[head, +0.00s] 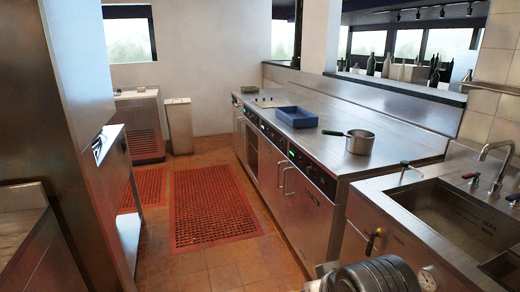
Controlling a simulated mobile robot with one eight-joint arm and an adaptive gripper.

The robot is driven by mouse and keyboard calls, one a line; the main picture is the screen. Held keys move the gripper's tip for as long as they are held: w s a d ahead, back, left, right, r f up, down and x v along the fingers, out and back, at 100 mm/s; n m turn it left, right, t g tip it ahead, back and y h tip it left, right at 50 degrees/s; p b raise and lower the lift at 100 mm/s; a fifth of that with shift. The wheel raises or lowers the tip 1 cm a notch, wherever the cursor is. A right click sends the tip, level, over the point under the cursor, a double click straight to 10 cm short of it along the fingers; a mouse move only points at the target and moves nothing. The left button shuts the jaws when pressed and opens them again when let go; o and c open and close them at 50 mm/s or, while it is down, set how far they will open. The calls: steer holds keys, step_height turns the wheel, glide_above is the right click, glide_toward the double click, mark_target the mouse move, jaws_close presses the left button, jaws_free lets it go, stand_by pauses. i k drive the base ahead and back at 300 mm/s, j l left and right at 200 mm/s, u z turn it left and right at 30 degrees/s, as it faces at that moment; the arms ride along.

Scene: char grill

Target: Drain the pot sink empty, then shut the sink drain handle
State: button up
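The pot sink (440,207) is a steel basin at the right edge, with a MAX mark on its inner wall. Its floor looks dull brown-grey, and I cannot tell how much water it holds. A small lever handle (373,240) with a brass-coloured part sticks out of the sink's front panel, probably the drain handle; I cannot tell whether it is open or shut. A grey, rounded part of my arm shows at the bottom edge, in front of the sink cabinet and below the lever. My gripper's fingers do not show.
A faucet (492,165) with red and blue knobs stands behind the basin. A second basin (505,270) is cut off at lower right. A green-handled pan (359,141) and blue tray (297,117) sit on the counter. Red mats (214,207) lie on the open floor at left.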

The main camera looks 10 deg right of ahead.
mark_target(370, 243)
steer(key=z, duration=1.2)
